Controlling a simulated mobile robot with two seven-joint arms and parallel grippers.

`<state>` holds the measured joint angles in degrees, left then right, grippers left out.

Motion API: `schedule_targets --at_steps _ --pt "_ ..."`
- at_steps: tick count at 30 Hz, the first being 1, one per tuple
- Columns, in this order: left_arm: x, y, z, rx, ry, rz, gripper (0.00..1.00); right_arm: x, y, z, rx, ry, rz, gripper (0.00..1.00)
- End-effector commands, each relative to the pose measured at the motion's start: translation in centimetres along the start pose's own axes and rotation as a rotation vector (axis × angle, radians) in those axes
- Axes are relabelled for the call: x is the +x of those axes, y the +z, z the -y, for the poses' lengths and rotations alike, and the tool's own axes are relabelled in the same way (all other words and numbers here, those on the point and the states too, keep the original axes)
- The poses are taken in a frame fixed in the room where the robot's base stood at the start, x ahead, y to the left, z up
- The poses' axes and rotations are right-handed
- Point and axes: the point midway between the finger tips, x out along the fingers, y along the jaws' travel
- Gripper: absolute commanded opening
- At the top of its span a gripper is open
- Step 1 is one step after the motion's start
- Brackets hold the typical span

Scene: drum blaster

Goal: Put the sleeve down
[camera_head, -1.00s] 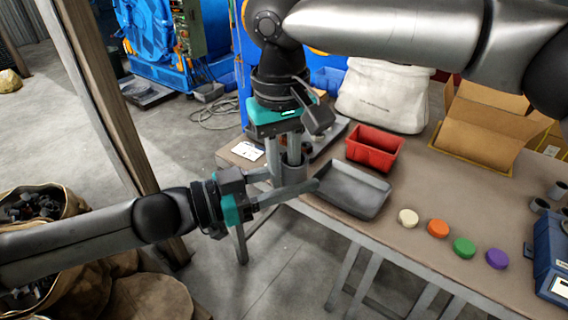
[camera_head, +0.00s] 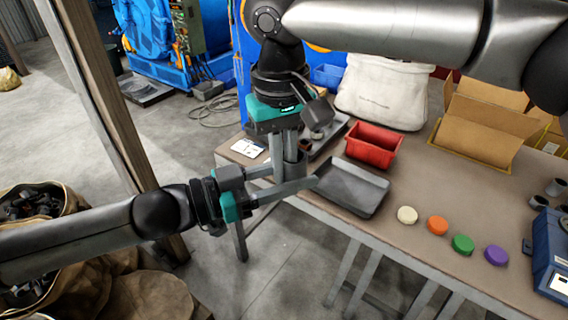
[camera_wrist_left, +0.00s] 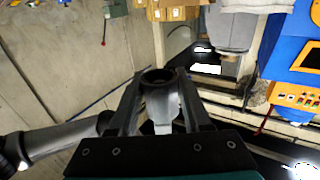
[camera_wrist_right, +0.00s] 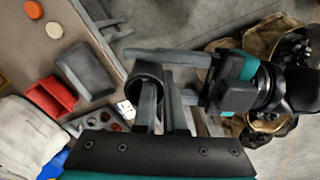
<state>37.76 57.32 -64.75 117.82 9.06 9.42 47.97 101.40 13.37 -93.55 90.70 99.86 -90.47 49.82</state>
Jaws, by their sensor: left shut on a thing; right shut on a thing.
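The sleeve (camera_head: 291,169) is a grey hollow cylinder, held in the air beside the table's left end. My right gripper (camera_head: 284,160) points down and is shut on it from above. My left gripper (camera_head: 289,178) reaches in from the left and is shut on the same sleeve. In the left wrist view the sleeve's dark open end (camera_wrist_left: 158,77) shows between the fingers. In the right wrist view its round rim (camera_wrist_right: 146,73) shows, with the left gripper (camera_wrist_right: 185,75) alongside. The fingers hide part of the sleeve in the head view.
A grey shallow tray (camera_head: 350,190) lies at the table's near edge, close to the left fingertip. A red bin (camera_head: 372,148) stands behind it. A parts tray (camera_head: 330,138) and a white card (camera_head: 248,148) lie near the table's left end. Coloured caps (camera_head: 437,225) line the front.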

Motion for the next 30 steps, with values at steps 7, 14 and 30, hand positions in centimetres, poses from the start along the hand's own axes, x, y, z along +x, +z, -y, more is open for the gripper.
schedule_targets --at_steps 7,14,30 --pt "0.11 -0.1 -0.17 0.0 0.004 -0.003 0.0 -0.08 -0.01 0.36 -0.007 -0.007 -0.003 0.0" --pt "0.12 -0.1 -0.19 0.0 0.004 -0.003 0.0 -0.09 -0.01 0.41 -0.007 -0.008 -0.003 0.0" --pt "0.04 -0.02 -0.08 0.0 0.002 -0.001 0.83 -0.1 -0.03 0.17 -0.003 -0.003 -0.003 0.0"
